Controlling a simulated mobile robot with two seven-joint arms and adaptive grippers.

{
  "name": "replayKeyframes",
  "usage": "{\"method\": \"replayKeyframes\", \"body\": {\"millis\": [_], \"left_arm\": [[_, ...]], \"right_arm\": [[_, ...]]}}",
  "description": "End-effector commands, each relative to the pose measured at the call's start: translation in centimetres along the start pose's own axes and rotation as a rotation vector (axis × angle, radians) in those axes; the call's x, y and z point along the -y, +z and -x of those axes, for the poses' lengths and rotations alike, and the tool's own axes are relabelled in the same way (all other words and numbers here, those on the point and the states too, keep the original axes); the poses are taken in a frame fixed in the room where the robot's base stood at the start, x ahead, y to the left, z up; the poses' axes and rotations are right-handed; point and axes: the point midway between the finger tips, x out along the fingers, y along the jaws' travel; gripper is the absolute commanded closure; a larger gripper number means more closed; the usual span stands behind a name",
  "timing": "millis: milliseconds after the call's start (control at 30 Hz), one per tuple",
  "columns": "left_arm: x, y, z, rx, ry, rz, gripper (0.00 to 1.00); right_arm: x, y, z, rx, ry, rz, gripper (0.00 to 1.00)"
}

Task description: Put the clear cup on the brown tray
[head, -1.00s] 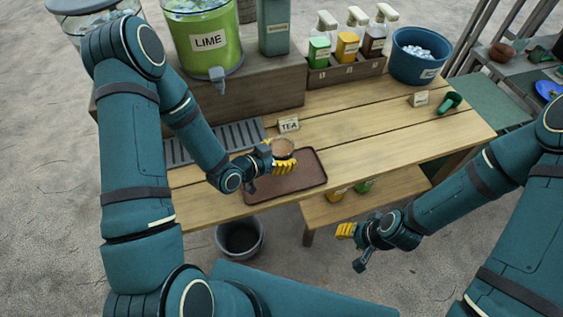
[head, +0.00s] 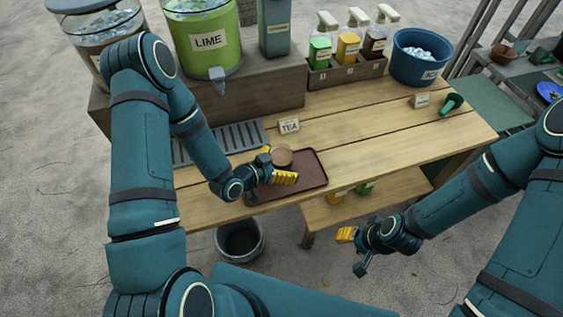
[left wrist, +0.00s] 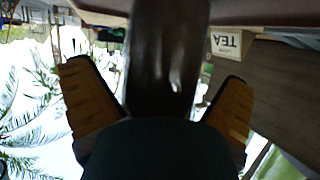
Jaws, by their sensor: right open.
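The clear cup (head: 282,157) looks brownish and stands on the far-left part of the brown tray (head: 307,177). My left gripper (head: 277,164) is open, with one yellow finger on either side of the cup. In the left wrist view the cup (left wrist: 168,60) is a dark shape between the spread fingers, with gaps on both sides. The palm hides part of it. My right gripper (head: 349,249) is open and empty, in front of the table and away from the tray.
A small TEA sign (head: 289,125) stands just behind the tray. A grey drip grate (head: 222,141) lies to its left, below the LIME dispenser (head: 207,45). A bottle caddy (head: 345,72) and a blue ice bucket (head: 418,57) stand at the back. The table's right half is mostly clear.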

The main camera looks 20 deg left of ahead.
Motion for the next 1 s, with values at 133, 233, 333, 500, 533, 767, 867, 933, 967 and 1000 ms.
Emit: {"method": "replayKeyframes", "body": {"millis": [133, 233, 333, 500, 533, 767, 867, 933, 967, 1000], "left_arm": [[0.0, -0.1, 0.1, 0.000, 0.000, 0.000, 0.00], [0.0, -0.5, 0.3, 0.000, -0.001, 0.000, 0.00], [0.1, -0.3, 2.0, 0.002, -0.003, 0.001, 0.00], [0.1, -0.3, 5.6, 0.002, -0.005, 0.003, 0.00], [0.1, -0.4, 6.3, 0.002, -0.005, 0.003, 0.00], [0.1, -0.3, 10.3, 0.001, -0.005, 0.001, 0.00], [0.1, -0.3, 11.3, 0.001, -0.003, 0.002, 0.00], [0.1, -0.3, 11.8, 0.000, -0.002, 0.001, 0.00], [0.0, -0.3, 11.9, 0.000, -0.002, 0.001, 0.00], [0.0, -0.3, 12.1, 0.000, -0.002, 0.001, 0.00]], "right_arm": [[0.1, 0.0, 0.1, -0.001, 0.000, 0.000, 0.53], [0.2, -0.1, 0.6, -0.003, 0.000, -0.001, 0.53], [0.2, -0.2, 0.6, -0.004, 0.000, -0.001, 0.53], [0.3, -0.3, 0.8, -0.006, 0.001, -0.002, 0.53], [0.3, -0.3, 0.8, -0.006, 0.001, -0.002, 0.53], [0.4, -0.4, 1.1, -0.009, 0.001, -0.003, 0.53], [0.4, -0.4, 1.1, -0.009, 0.001, -0.003, 0.53], [0.4, -0.5, 1.1, -0.010, 0.001, -0.003, 0.53], [0.4, -0.5, 1.1, -0.010, 0.001, -0.003, 0.53], [0.4, -0.5, 1.1, -0.010, 0.001, -0.003, 0.53]]}}
